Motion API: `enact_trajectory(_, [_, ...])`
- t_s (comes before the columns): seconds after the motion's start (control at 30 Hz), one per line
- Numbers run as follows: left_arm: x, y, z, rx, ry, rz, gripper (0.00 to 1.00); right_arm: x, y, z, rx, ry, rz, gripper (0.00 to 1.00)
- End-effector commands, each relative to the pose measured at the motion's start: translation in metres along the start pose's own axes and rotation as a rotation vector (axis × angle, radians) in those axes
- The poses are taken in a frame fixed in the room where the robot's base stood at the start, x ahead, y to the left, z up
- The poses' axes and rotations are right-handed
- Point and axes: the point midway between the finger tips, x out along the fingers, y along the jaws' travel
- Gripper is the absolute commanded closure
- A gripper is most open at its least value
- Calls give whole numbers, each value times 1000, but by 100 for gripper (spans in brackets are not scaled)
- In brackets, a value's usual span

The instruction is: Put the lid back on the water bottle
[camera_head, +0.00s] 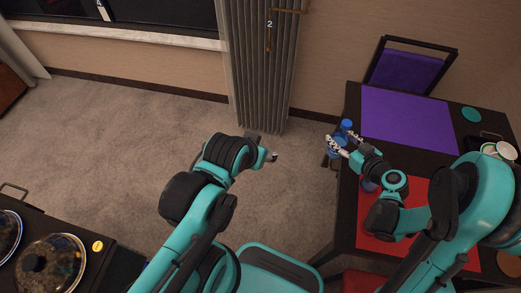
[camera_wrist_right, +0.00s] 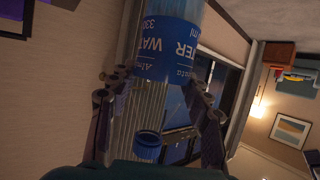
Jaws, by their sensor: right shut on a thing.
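The water bottle (camera_wrist_right: 168,50) has a blue label and shows upside down in the right wrist view, between the two fingers of my right gripper (camera_wrist_right: 158,80). In the head view the bottle (camera_head: 333,150) is by the dark table's left edge, and my right gripper (camera_head: 338,142) is shut on it. A blue lid (camera_head: 346,124) shows just beyond the fingers. It also shows in the right wrist view (camera_wrist_right: 148,145), roughly in line with the bottle's neck end; whether it is seated cannot be told. My left gripper (camera_head: 269,156) is over the carpet, away from the bottle; its jaws are unclear.
The dark table (camera_head: 350,105) carries a purple mat (camera_head: 405,118), a red mat (camera_head: 415,190) partly under my right arm, a teal disc (camera_head: 471,114) and white dishes (camera_head: 497,150). A purple chair (camera_head: 405,70) stands behind. A lidded pan (camera_head: 45,265) is at lower left. Carpet lies clear between.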

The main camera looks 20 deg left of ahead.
Motion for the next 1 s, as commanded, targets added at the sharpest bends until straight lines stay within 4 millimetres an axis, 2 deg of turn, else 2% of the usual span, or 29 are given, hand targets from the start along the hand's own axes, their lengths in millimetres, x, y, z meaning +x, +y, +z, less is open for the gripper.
enact_trajectory(0.33, [0, 0, 0, 0, -1, 0, 50, 0, 0, 0, 1, 0, 2, 100])
enact_trajectory(0.47, [0, 0, 0, 0, -1, 0, 50, -8, 8, -4, 11, -2, 27, 100])
enact_trajectory(0.57, [0, 0, 0, 0, -1, 0, 50, -24, 21, -10, 34, -5, 78, 100])
enact_trajectory(0.8, [0, 0, 0, 0, -2, 1, 50, -79, 60, -25, 104, -10, 242, 100])
enact_trajectory(1.0, [0, 0, 0, 0, -2, 1, 50, -115, 80, -30, 145, -7, 341, 100])
